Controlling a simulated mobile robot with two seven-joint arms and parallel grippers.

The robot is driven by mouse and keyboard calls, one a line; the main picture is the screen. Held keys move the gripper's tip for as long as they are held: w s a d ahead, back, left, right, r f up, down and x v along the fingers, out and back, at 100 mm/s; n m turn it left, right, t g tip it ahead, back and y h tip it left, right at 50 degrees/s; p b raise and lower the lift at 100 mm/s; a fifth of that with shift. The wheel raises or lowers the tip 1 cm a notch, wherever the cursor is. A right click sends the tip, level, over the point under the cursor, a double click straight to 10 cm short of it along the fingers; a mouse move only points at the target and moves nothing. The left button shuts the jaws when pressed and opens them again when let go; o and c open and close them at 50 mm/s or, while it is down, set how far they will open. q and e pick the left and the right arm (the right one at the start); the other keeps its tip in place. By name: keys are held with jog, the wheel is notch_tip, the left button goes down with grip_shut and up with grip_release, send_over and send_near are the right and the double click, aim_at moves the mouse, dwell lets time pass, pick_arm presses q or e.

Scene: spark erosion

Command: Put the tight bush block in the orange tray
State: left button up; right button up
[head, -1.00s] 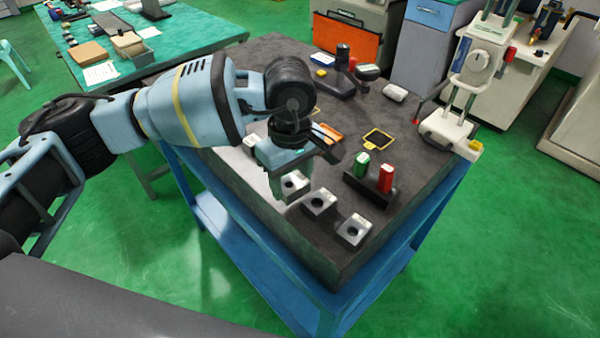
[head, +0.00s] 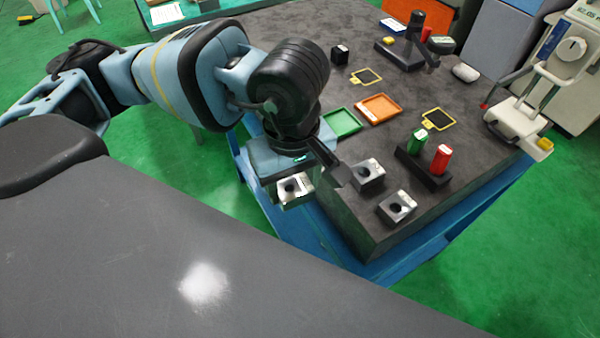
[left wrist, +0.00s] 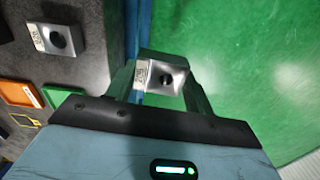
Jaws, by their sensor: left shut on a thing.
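My left gripper (head: 292,190) is shut on a grey metal block with a round hole (left wrist: 167,78) and a white label on one side. In the head view this held block (head: 295,191) shows just off the table's near edge, and in the left wrist view green floor lies around it. Two similar blocks, one nearer the gripper (head: 366,176) and one farther right (head: 397,207), stand on the dark table. I cannot read which label is the tight one. The orange tray (head: 398,103) lies flat and looks empty; it also shows in the left wrist view (left wrist: 18,93). My right gripper is out of view.
A green tray (head: 343,122) lies beside the orange tray. A black stand (head: 423,174) holds green (head: 417,142) and red (head: 441,157) gauges. Yellow frames (head: 437,119) mark the table top. A black stand gauge (head: 413,50) and a white instrument (head: 520,118) stand farther back.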

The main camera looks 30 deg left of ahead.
pick_arm(q)
jog(key=shift+w+a+f+m, duration=0.25)
jog(key=shift+w+a+m, duration=0.1)
jog(key=shift+m, duration=0.35)
jog(key=w+a+f+m, duration=0.3)
jog(key=a+f+m, duration=0.1)
jog(key=m, duration=0.5)
jog(key=shift+w+a, duration=0.2)
jog(key=shift+a, duration=0.65)
